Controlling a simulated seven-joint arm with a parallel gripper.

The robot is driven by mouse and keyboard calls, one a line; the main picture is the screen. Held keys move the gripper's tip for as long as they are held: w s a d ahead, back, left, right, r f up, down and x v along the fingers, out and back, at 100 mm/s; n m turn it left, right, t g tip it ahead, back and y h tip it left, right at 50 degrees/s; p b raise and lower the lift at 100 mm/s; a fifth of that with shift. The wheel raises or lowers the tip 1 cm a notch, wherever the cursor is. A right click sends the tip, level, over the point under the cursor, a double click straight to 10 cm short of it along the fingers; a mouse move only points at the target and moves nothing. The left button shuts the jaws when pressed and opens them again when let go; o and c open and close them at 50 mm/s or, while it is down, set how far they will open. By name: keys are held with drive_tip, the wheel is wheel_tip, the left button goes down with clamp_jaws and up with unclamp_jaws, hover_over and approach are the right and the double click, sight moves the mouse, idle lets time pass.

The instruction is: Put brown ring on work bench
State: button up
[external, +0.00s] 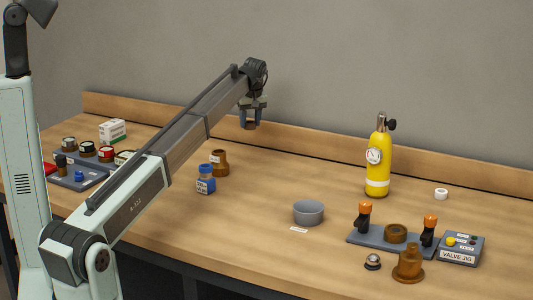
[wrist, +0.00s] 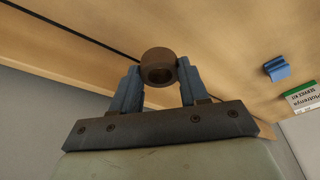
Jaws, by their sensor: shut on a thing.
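My gripper (external: 250,121) is raised above the back middle of the bench and is shut on a brown ring (wrist: 158,66). In the external view only a small brown part of the ring shows between the fingers. The wooden work bench (external: 260,255) lies below, apart from the ring. It also fills the top of the wrist view (wrist: 75,20).
A brown jar (external: 220,163) and a blue bottle (external: 205,183) stand left of centre. A grey bowl (external: 308,213), a yellow cylinder (external: 377,178), a clamp plate (external: 362,238) and a brown flanged part (external: 408,268) are to the right. The back centre surface is clear.

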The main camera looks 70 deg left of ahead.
drive_tip(key=w+d+r+m, duration=0.1)
drive_tip(key=w+d, duration=0.5)
drive_tip(key=d, duration=0.4)
drive_tip(key=w+d+r+m, duration=0.1)
drive_tip(key=w+d+m, duration=0.1)
drive_tip(key=w+d, duration=0.55)
drive_tip(key=w+d+m+t, duration=0.1)
drive_tip(key=w+d+m, duration=0.1)
drive_tip(key=d, duration=1.8)
drive_tip(key=m+t+h, duration=0.2)
drive_tip(key=m, duration=0.9)
hover_over(314, 238)
drive_tip(key=s, duration=0.1)
drive_tip(key=shift+f, duration=1.55)
drive_tip(key=shift+d+f, duration=0.1)
drive_tip(key=shift+f, duration=4.7)
